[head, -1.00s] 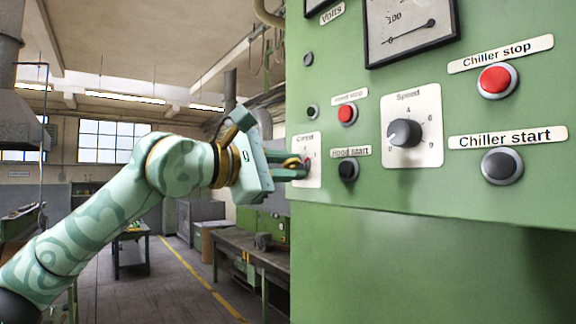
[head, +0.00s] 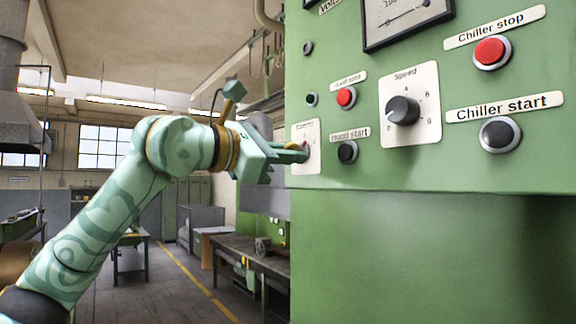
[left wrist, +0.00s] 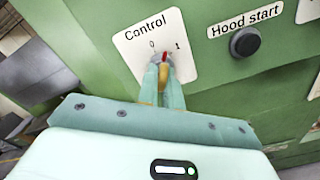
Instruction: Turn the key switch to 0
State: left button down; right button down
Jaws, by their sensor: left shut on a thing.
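The key switch (left wrist: 160,57) sits on a white plate marked "Control" (left wrist: 133,50), with a 0 at its upper left and a 1 at its upper right. My left gripper (left wrist: 162,74) is shut on the key, and its fingers cover most of it. A red part and a yellowish part show at the fingertips. I cannot tell exactly which mark the key points to. In the head view, my left gripper (head: 303,153) reaches the same plate (head: 306,133) at the panel's left edge. My right gripper is not in view.
The green panel (head: 430,165) bears the hood start button (head: 348,152), a red button (head: 346,97), the speed knob (head: 403,110), the chiller start button (head: 499,135) and the red chiller stop button (head: 491,52). Left of the panel is open workshop floor with benches.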

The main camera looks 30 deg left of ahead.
pick_arm(q)
jog(key=n+b, duration=0.1)
jog(key=n, duration=0.3)
jog(key=shift+d, duration=0.1)
jog(key=shift+s+n+b, duration=0.1)
jog(key=shift+n+b, duration=0.5)
jog(key=shift+n, duration=0.9)
jog(key=shift+r, duration=0.15)
jog(key=c, duration=1.6)
grip_release()
jog(key=shift+o, duration=0.2)
jog(key=shift+s, duration=0.3)
jog(key=b+v, duration=0.2)
jog(key=v, duration=1.3)
jog(key=shift+s, duration=0.35)
